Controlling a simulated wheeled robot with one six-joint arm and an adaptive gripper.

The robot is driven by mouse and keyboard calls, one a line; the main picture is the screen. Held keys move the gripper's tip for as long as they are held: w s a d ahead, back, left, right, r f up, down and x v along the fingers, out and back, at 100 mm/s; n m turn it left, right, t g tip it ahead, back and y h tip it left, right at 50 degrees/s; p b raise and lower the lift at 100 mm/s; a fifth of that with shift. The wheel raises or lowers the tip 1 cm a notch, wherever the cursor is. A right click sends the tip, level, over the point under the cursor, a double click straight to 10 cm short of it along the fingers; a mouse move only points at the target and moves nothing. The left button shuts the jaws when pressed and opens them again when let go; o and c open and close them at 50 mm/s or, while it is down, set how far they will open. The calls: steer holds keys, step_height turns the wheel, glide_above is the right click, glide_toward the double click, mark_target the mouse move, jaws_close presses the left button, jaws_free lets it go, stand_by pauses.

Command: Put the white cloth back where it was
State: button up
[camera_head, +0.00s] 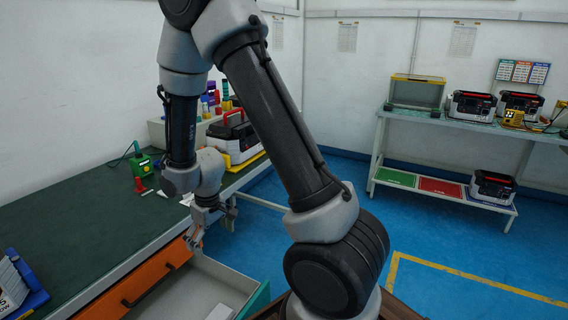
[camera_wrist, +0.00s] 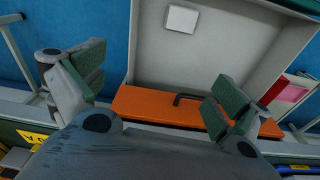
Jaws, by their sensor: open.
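A flat white square that looks like the white cloth (camera_wrist: 181,19) lies on the floor of an open grey drawer (camera_wrist: 235,45) in the wrist view. In the head view, a white piece (camera_head: 220,312) shows at the bottom edge inside the same drawer (camera_head: 190,290). My gripper (camera_head: 198,238) points down above the table's front edge, near the back end of the drawer, apart from the white square. In the wrist view its two green-padded fingers (camera_wrist: 156,88) are wide apart with nothing between them.
An orange drawer front (camera_head: 140,288) with a dark handle is beside the open drawer. The green-topped workbench (camera_head: 90,225) holds a green device (camera_head: 141,163) and a red-black case (camera_head: 235,135). A shelf rack (camera_head: 440,190) stands at the right; blue floor lies between.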

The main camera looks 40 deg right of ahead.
steer(key=s+d+r+m+t, duration=0.1)
steer(key=s+d+r, duration=0.2)
steer(key=r, duration=0.7)
steer(key=s+d+r+m+t, duration=0.1)
steer(key=s+d+r, duration=0.25)
steer(key=r, duration=0.65)
steer(key=s+d+r, duration=0.2)
steer(key=s+r, duration=0.2)
steer(key=s, duration=0.3)
steer(key=s+d+r+m+t, duration=0.1)
steer(key=s+d+r, duration=0.2)
steer(key=s+r, duration=0.2)
steer(key=shift+s+r, duration=0.2)
steer(key=shift+s, duration=0.85)
steer(key=shift+a, duration=0.1)
